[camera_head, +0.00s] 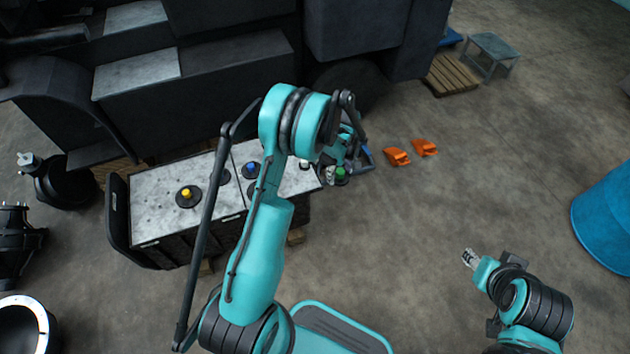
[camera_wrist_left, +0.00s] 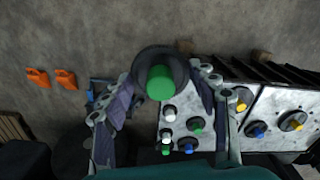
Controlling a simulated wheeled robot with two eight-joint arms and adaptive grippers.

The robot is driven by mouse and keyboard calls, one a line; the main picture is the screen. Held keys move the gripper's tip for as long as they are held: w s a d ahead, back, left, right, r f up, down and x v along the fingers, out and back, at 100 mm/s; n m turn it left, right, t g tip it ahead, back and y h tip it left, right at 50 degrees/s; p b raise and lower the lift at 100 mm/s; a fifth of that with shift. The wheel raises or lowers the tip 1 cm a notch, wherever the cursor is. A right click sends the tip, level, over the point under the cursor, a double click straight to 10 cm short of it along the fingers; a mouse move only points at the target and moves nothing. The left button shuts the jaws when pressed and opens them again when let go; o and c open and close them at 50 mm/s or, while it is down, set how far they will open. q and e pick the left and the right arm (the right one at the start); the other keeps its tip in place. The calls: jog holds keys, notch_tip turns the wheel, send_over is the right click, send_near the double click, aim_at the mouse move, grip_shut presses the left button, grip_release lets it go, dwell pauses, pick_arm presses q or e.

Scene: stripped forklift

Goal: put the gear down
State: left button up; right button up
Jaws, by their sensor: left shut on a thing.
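My left gripper (camera_wrist_left: 165,95) is shut on a gear (camera_wrist_left: 181,64), a dark disc with a green hub, between its two fingers. In the head view the green hub shows at the right end of the table (camera_head: 150,236), with the gripper (camera_head: 338,172) partly hidden by my own arm. In the wrist view the held gear overlaps the table's edge and bare floor; its height above them is unclear. Gears with green, white, blue and yellow hubs stand on the table, including a yellow-hubbed gear (camera_head: 187,194). My right gripper (camera_head: 470,259) is far from the table, over the floor; its jaw state is unclear.
A big dark forklift body (camera_head: 200,75) stands behind the table. Two orange parts (camera_head: 397,156) lie on the floor right of it. A pallet (camera_head: 452,75) and a grey stool (camera_head: 490,50) stand further back. A blue barrel (camera_head: 605,215) is at the right. The floor between is clear.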

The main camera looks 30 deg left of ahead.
pick_arm(q)
jog(key=w+a+f+n+b, duration=0.1)
jog(key=w+a+f+n, duration=0.1)
jog(key=a+f, duration=0.3)
jog(key=w+a+f+n+b, duration=0.1)
jog(key=a+f+n+b, duration=0.1)
jog(key=a+f, duration=0.3)
jog(key=w+a+f+n+b, duration=0.1)
jog(key=w+a+f+n, duration=0.1)
jog(key=a+f, duration=0.3)
jog(key=shift+w+a+f+n, duration=0.25)
jog(key=shift+w+f+n, duration=0.1)
jog(key=shift+n, duration=0.55)
notch_tip(320, 180, down, 4)
jog(key=shift+b, duration=1.2)
jog(key=shift+s+r, duration=0.1)
jog(key=shift+r, duration=0.05)
jog(key=o, duration=1.1)
jog(key=shift+f, duration=0.2)
